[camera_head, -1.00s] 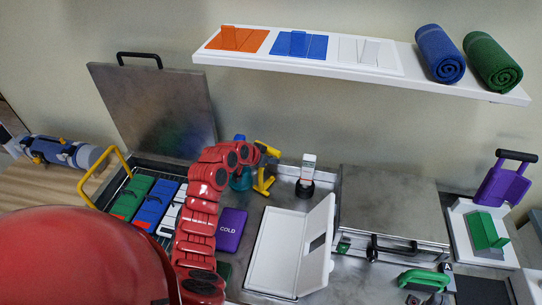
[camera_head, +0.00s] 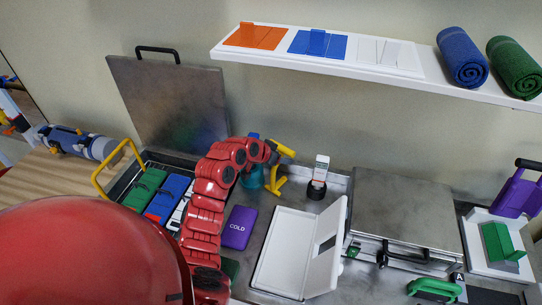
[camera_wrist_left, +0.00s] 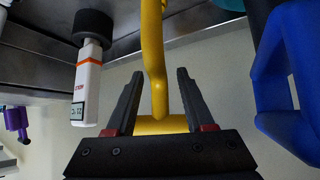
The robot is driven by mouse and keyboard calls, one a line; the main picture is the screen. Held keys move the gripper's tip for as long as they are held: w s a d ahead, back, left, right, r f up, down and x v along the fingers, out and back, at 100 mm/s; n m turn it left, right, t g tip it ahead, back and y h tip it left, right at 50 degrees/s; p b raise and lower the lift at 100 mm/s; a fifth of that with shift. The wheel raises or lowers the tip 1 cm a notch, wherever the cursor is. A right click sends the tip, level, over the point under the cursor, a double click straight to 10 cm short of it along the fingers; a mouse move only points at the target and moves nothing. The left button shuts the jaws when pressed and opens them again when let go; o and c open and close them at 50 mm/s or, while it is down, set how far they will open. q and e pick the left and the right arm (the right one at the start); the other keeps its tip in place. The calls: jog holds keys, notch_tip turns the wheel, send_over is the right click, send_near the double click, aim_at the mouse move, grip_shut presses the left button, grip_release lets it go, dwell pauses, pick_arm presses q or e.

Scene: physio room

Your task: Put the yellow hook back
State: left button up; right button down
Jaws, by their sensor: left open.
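The yellow hook (camera_head: 276,186) stands on the metal counter just beyond the end of my red left arm. In the left wrist view its yellow bar (camera_wrist_left: 153,60) runs between my open fingers, with a yellow crosspiece (camera_wrist_left: 160,125) behind them. My left gripper (camera_head: 271,155) is at the hook's upper part, partly hidden by the arm; its fingers (camera_wrist_left: 155,100) are apart on either side of the bar. I cannot tell whether either finger touches it. My right gripper is not in view.
A blue object (camera_wrist_left: 285,75) is close right of the fingers in the wrist view. A white bottle with a black base (camera_head: 319,178) stands right of the hook. A purple COLD pack (camera_head: 239,227) and an open white case (camera_head: 285,245) lie nearer. A shelf (camera_head: 375,75) hangs above.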

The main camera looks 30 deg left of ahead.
pick_arm(q)
jog(key=b+v, duration=0.2)
jog(key=v, duration=0.8)
jog(key=shift+s+b, duration=0.2)
jog(key=shift+b, duration=0.1)
